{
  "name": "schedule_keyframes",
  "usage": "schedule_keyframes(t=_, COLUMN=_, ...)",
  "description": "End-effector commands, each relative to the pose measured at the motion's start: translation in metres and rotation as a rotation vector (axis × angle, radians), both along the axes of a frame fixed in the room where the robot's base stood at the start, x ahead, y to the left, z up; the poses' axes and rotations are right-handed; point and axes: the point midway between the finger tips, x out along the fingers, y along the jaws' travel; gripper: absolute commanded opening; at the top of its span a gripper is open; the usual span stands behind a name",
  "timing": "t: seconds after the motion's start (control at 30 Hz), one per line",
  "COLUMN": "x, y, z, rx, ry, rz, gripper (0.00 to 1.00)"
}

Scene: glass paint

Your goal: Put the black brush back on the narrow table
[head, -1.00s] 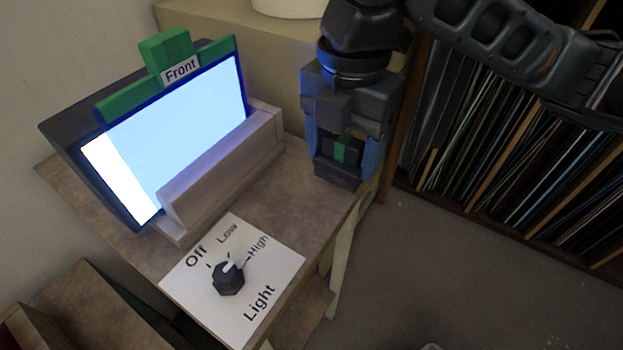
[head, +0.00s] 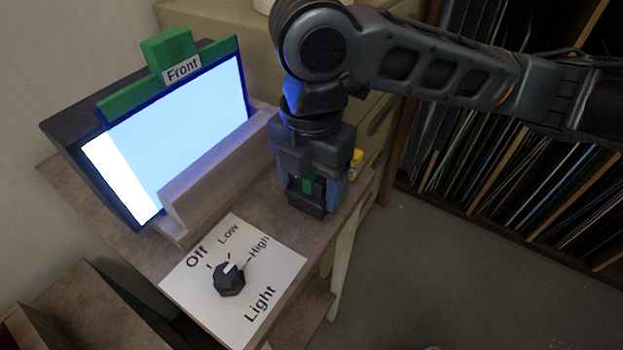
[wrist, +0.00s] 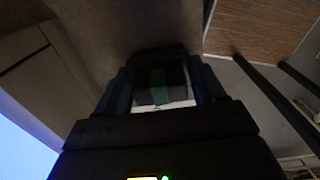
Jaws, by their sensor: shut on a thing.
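My gripper (head: 307,196) is above the right part of the narrow table (head: 255,208), pointing down, in the head view. It is shut on a dark block with a green band, which I take for the black brush (head: 307,184). The brush also shows between the fingers in the wrist view (wrist: 158,88). The fingers hide part of it. I cannot tell whether its underside touches the tabletop.
A lit panel (head: 180,125) with a green "Front" block stands in a wooden holder at left. A light knob (head: 229,279) sits on a white card in front. A small yellow thing (head: 356,158) shows behind my gripper. Record shelves stand at right.

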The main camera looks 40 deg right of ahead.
Motion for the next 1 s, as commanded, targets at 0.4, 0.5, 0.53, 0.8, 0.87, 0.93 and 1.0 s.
schedule_keyframes(t=0.4, x=0.0, y=0.0, z=-0.002, rx=0.0, ry=0.0, rz=0.0, gripper=0.95)
schedule_keyframes(t=0.5, x=0.0, y=0.0, z=-0.002, rx=0.0, ry=0.0, rz=0.0, gripper=0.95)
schedule_keyframes(t=0.53, x=0.0, y=0.0, z=-0.002, rx=0.0, ry=0.0, rz=0.0, gripper=0.95)
schedule_keyframes(t=0.8, x=0.0, y=0.0, z=0.023, rx=-0.001, ry=-0.003, rz=0.001, gripper=0.95)
schedule_keyframes(t=0.87, x=0.001, y=0.0, z=0.035, rx=-0.001, ry=-0.003, rz=0.001, gripper=0.95)
schedule_keyframes(t=0.93, x=0.001, y=0.0, z=0.05, rx=-0.001, ry=-0.003, rz=0.001, gripper=0.95)
schedule_keyframes(t=1.0, x=0.001, y=0.0, z=0.065, rx=-0.001, ry=-0.003, rz=0.001, gripper=0.95)
